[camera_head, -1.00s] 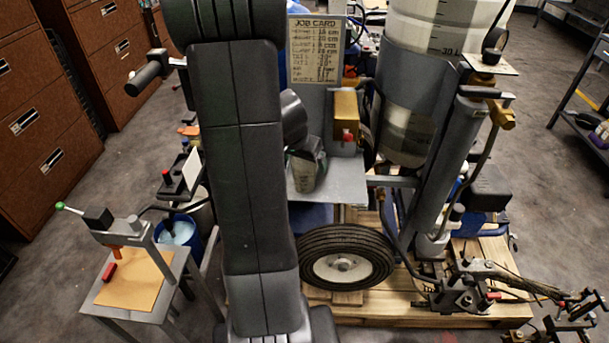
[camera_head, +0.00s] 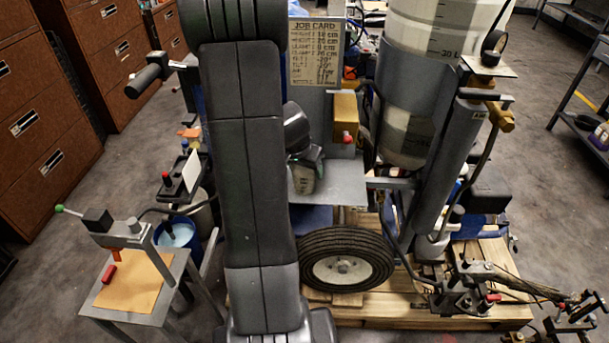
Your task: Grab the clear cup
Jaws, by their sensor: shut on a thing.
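The clear cup (camera_head: 303,178) shows just right of my arm, at the left part of a grey metal shelf on the striper. It looks greyish and see-through, with faint markings on its side. My gripper (camera_head: 306,156) is at the cup's upper part and is shut on it. My arm hides the gripper's left side and part of the cup. I cannot tell whether the cup's base touches the shelf.
The grey shelf (camera_head: 343,187) has bare room right of the cup. A brass-coloured box (camera_head: 345,125) with a red knob stands behind it. A large paint tank (camera_head: 412,110) rises at right, a wheel (camera_head: 346,260) sits below, and a job card (camera_head: 315,52) stands behind.

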